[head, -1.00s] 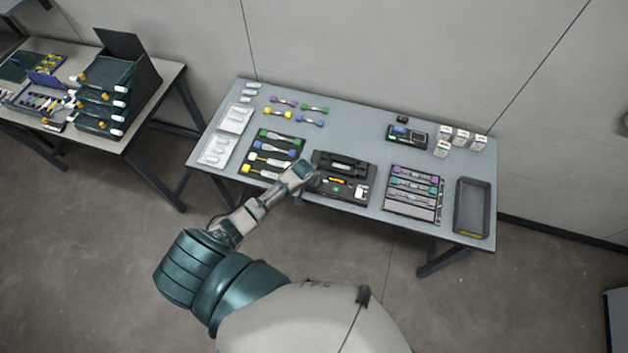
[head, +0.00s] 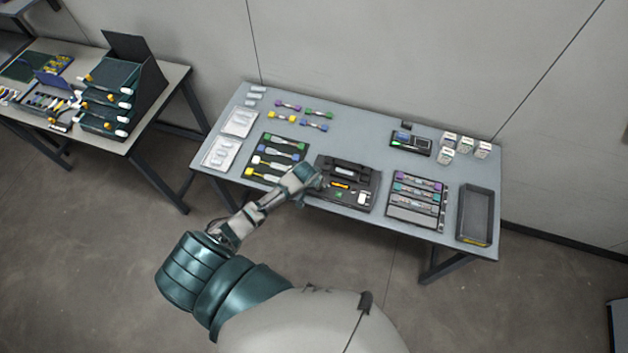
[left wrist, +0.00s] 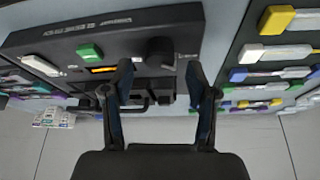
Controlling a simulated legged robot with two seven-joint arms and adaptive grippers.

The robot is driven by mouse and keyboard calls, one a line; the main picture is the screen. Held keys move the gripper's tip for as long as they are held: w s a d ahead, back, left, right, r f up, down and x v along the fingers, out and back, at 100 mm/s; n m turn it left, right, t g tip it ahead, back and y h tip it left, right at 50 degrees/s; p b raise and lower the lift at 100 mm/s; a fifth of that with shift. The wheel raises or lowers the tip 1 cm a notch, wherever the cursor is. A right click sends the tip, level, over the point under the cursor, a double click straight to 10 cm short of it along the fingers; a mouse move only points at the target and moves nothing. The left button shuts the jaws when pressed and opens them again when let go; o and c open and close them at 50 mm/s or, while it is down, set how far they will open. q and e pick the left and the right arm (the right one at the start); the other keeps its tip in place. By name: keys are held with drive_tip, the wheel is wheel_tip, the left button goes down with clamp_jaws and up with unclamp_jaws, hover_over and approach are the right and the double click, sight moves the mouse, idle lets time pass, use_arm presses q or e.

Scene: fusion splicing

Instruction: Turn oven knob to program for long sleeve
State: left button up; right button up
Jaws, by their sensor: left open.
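The black oven unit (head: 365,199) sits near the front middle of the table, with a small lit orange display (head: 340,184). In the left wrist view its dark round knob (left wrist: 160,51) stands on the panel, beside a green button (left wrist: 89,52) and a white switch (left wrist: 41,65). My left gripper (head: 318,179) is at the unit's left front corner. In the left wrist view the left gripper (left wrist: 160,68) is open, its two fingers apart on either side of the knob's line. My right gripper is not in view.
A mat with tools (head: 252,171) lies left of the unit. A rack of coloured sleeves (head: 414,211) and a dark empty tray (head: 476,214) lie to the right. A small device (head: 411,143) and white boxes (head: 465,146) stand at the back.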

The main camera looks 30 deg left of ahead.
use_arm(q)
drive_tip(key=v, duration=0.9)
drive_tip(key=shift+r, duration=0.25)
